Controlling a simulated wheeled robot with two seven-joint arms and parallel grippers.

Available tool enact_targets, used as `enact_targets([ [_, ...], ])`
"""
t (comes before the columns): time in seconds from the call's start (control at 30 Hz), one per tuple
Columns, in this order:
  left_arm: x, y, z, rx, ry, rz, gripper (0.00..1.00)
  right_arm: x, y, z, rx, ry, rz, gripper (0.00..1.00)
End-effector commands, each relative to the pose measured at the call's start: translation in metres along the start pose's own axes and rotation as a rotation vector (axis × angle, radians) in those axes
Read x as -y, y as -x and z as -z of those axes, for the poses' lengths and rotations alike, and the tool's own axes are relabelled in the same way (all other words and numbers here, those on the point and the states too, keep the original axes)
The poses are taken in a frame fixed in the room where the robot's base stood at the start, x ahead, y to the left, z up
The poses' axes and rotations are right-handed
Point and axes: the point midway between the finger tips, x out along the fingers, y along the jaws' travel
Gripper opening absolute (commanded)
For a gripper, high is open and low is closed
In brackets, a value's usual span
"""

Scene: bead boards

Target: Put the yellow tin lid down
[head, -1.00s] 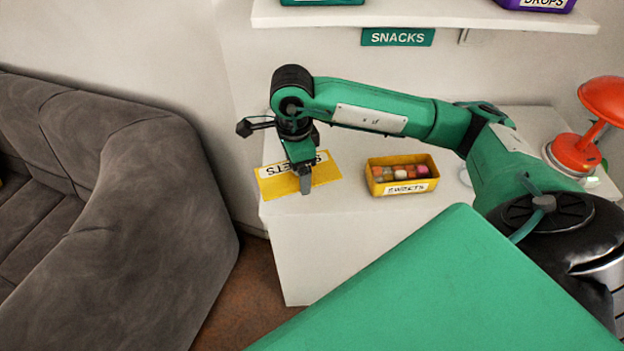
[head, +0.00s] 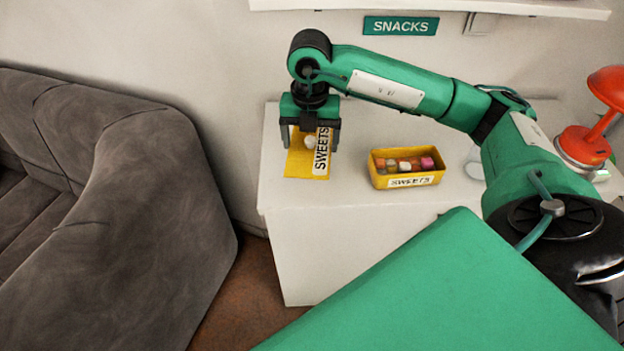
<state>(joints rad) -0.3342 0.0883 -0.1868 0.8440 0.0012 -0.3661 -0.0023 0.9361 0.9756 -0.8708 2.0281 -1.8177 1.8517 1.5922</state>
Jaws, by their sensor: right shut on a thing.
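The yellow tin lid (head: 299,169) is a flat yellow plate with a white SWEETS label along its right side and a pale knob (head: 309,143). It is over the left part of the white counter. My right gripper (head: 311,141) points down at the lid's far part, one finger at each side, and is shut on it. I cannot tell whether the lid touches the counter or is just above it. The yellow SWEETS tin (head: 407,182) stands open to the right, with several coloured sweets inside. My left gripper is not in view.
The white counter (head: 345,215) is clear in front of the lid and tin. A red lamp (head: 584,146) stands at the right. A white shelf (head: 440,7) and a SNACKS sign (head: 401,26) are above. A grey sofa (head: 120,200) is at the left.

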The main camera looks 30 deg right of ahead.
Motion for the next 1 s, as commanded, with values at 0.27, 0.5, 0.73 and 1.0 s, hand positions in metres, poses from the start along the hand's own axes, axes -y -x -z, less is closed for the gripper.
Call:
enact_targets([
  [0.27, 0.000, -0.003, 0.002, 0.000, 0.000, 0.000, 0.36, 0.003, -0.002, -0.005, -0.002, -0.233, -0.002, 0.60],
  [0.5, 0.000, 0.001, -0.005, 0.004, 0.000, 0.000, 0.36, 0.004, -0.043, -0.005, -0.004, -0.249, 0.000, 0.60],
  [0.73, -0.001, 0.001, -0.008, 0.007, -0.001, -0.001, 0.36, 0.003, -0.065, -0.005, -0.002, -0.248, -0.002, 0.60],
  [1.0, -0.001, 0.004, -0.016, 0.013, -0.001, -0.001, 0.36, 0.003, -0.098, -0.005, -0.002, -0.246, -0.002, 0.60],
])
